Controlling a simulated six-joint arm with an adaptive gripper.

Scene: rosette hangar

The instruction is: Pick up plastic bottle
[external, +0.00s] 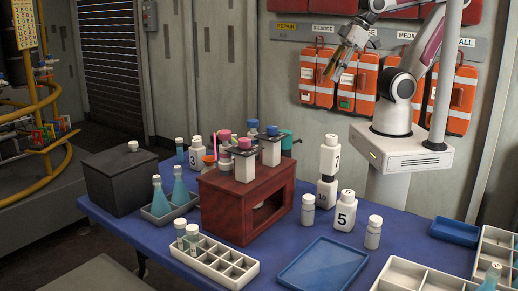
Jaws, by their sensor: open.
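Several white bottles that look like plastic stand on the blue table. A bottle marked 7 (331,157) sits on top of a bottle marked 10 (326,194). A bottle marked 5 (344,214) stands in front of them, with smaller plain bottles at its left (308,212) and right (373,234). A bottle marked 2 (196,154) stands at the back left. I cannot tell which one the task means. My gripper (329,73) is open and empty, high above the table's back edge, well apart from all bottles.
A dark red wooden box (226,208) carries clamps and colored caps. A black box (113,186), teal flasks (180,186) in a tray, and a white divided rack (214,262) stand left. A blue tray (322,265) lies front centre; a white divided tray (425,275) is right.

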